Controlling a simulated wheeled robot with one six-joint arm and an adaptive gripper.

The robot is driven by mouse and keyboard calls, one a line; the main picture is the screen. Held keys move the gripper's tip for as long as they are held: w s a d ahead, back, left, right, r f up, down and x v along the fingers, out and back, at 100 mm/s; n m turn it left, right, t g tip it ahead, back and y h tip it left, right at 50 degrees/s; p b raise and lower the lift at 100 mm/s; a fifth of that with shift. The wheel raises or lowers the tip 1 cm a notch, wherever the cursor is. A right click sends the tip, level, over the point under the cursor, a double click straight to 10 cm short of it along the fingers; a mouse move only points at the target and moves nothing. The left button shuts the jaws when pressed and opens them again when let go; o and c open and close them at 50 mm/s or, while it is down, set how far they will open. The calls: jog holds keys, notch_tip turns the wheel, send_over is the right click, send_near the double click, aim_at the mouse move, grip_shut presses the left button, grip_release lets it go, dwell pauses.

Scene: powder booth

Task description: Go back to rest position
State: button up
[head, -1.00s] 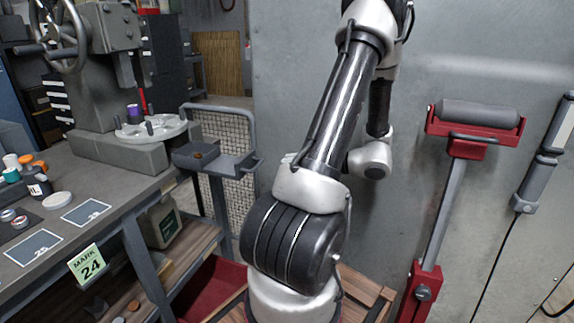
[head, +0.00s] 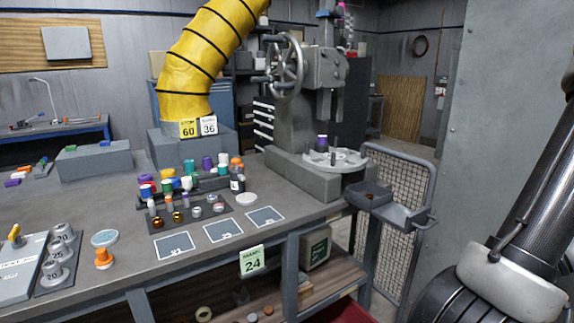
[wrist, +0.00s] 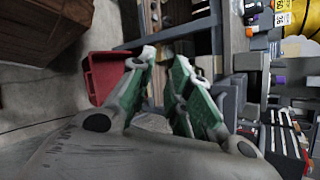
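My gripper (wrist: 164,58) shows in the wrist view. Its two green-padded fingers stand apart with a gap between the tips, and nothing is held between them. In the head view my gripper is out of the picture. Only part of my arm shows there, at the right edge in front of a grey metal panel (head: 474,130).
The workbench (head: 130,210) carries several small bottles, grey weights (head: 58,250) and a press with a handwheel (head: 286,66). A yellow duct (head: 206,55) hangs behind. A caged cart (head: 400,190) stands between bench and panel. A red bin (wrist: 103,75) shows in the wrist view.

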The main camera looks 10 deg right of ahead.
jog(key=w+a+r+n+g+h, duration=0.3)
jog(key=a+r+n+h, duration=0.4)
jog(key=a+r+n, duration=0.8)
notch_tip(320, 180, up, 4)
jog(key=shift+a+r+n+h, duration=0.1)
jog(key=shift+a+n+h, duration=0.1)
jog(key=shift+n+h, duration=0.35)
